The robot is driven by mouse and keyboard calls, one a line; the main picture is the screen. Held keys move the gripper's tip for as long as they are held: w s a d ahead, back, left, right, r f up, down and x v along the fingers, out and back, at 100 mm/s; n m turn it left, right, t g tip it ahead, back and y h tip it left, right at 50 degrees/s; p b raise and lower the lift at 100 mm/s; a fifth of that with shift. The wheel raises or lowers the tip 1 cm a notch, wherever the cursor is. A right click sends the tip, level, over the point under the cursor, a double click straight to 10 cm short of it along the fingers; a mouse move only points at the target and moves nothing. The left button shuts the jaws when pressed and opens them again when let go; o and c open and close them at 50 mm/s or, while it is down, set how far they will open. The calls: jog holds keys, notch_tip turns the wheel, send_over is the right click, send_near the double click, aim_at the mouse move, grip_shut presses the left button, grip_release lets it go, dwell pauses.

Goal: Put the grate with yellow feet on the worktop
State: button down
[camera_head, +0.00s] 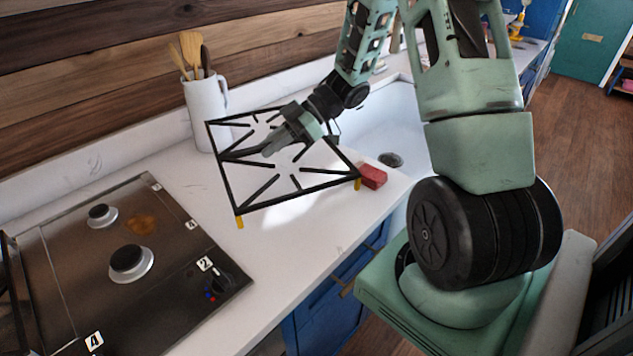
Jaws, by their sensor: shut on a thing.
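The grate with yellow feet (295,199) is a black rectangular frame with inward bars. Yellow feet show at its two near corners. My gripper (268,151) is shut on the grate near its middle, reaching in from the right. The grate is over the white worktop (240,275), between the hob and the sink. It looks roughly level. I cannot tell whether its feet touch the worktop. The far feet are hidden or not visible.
The hob (150,265) with bare burners, a knob and number tags is at lower left. A white jug (204,112) of wooden utensils stands behind the grate. A red block (372,177) lies beside the grate's right corner, near the sink (378,125). Worktop in front is clear.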

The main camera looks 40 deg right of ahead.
send_over(280, 193)
notch_tip(280, 193, down, 5)
jog(key=shift+r, duration=0.1)
jog(key=shift+w+f+p, duration=0.1)
jog(key=shift+f+p, duration=0.45)
jog(key=shift+f, duration=2)
jog(key=shift+f, duration=0.2)
jog(key=c, duration=1.4)
grip_release()
